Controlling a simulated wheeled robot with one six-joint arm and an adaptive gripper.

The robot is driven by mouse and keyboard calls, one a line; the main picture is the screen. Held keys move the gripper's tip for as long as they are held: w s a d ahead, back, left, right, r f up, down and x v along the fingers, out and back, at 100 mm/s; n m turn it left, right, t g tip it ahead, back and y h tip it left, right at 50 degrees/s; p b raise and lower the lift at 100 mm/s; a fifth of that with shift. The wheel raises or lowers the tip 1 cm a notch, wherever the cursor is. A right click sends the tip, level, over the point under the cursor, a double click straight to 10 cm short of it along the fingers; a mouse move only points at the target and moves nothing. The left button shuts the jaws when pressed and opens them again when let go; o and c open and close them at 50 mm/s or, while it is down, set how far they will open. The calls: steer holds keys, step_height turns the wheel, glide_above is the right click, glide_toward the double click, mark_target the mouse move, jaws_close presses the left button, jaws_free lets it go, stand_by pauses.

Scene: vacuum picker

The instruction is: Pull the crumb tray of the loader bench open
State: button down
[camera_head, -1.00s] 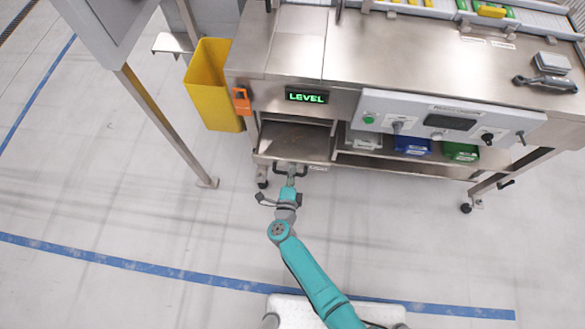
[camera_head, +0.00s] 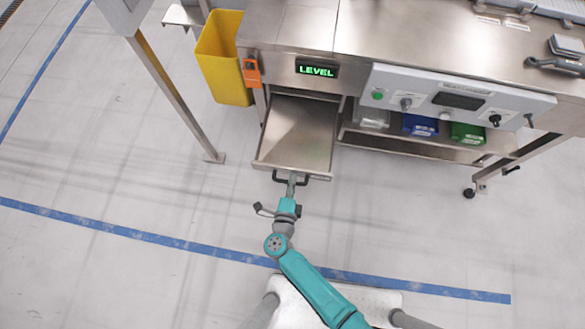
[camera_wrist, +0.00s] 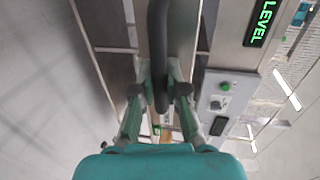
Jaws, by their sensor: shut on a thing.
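The crumb tray (camera_head: 298,134) is a shallow steel drawer under the left part of the loader bench (camera_head: 420,40). It stands well out from the bench front and its inside looks empty. Its dark bar handle (camera_head: 277,178) is on the tray's front face. My gripper (camera_head: 291,183) is at the middle of the handle and shut on it. In the wrist view the black handle (camera_wrist: 157,50) runs down between the two fingers of my gripper (camera_wrist: 160,88). The fingertips' contact is partly hidden by the handle.
A yellow bin (camera_head: 222,60) hangs left of the tray, beside an orange part (camera_head: 251,72). A control panel (camera_head: 455,97) is to the right, above a shelf with blue (camera_head: 420,124) and green (camera_head: 467,133) bins. A metal post (camera_head: 175,95) stands at left. The floor in front is clear.

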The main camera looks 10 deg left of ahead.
steer(key=c, duration=1.2)
jaws_free()
steer(key=shift+s, duration=0.1)
steer(key=shift+v, duration=3.65)
